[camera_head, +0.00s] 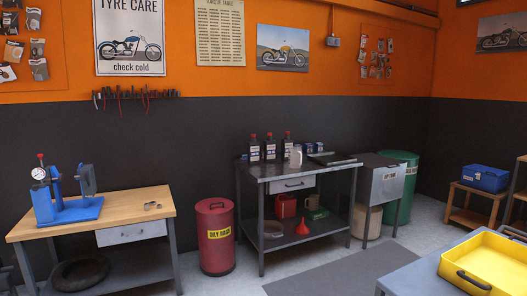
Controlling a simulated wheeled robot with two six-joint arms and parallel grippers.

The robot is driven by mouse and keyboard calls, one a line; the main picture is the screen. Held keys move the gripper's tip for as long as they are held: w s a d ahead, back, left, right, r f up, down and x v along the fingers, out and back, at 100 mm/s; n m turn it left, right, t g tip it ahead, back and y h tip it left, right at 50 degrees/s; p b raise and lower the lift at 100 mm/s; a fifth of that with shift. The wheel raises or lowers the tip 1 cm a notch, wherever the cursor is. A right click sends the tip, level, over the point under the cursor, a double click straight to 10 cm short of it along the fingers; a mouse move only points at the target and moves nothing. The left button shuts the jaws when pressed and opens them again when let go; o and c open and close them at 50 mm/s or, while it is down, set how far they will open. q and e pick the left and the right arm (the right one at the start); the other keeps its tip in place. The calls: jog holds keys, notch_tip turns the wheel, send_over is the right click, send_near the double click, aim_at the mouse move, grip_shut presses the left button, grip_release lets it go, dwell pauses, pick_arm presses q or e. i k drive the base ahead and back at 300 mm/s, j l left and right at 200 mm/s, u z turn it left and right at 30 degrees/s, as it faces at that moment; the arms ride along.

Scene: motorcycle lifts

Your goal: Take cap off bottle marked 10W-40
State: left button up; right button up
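Three dark bottles with red caps stand upright in a row on the metal bench (311,171) across the room: a left bottle (254,152), a middle bottle (270,150) and a right bottle (287,149). Each carries a pale label, too small to read, so I cannot tell which is marked 10W-40. Each bottle has its red cap on top. A pale jug (296,157) stands beside the right bottle. Neither of my grippers is in view.
A red bin (215,240) stands left of the metal bench, a green drum (402,187) to its right. A wooden bench (150,199) with a blue gauge stand (70,212) is at left. A yellow tray (492,262) is at front right. Grey floor lies before the metal bench.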

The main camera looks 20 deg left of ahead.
aim_at(287, 143)
jog(key=i+j+u, duration=0.1)
jog(key=i+j, duration=0.2)
jog(key=i, duration=0.35)
jog(key=i+j+u, duration=0.1)
jog(key=i+j, duration=0.2)
jog(key=i, duration=0.3)
jog(key=i+j+u, duration=0.1)
jog(key=i, duration=0.55)
jog(key=i+j+u, duration=0.1)
jog(key=i+j, duration=0.2)
jog(key=i, duration=0.35)
jog(key=i+j+u, duration=0.1)
jog(key=i, duration=0.6)
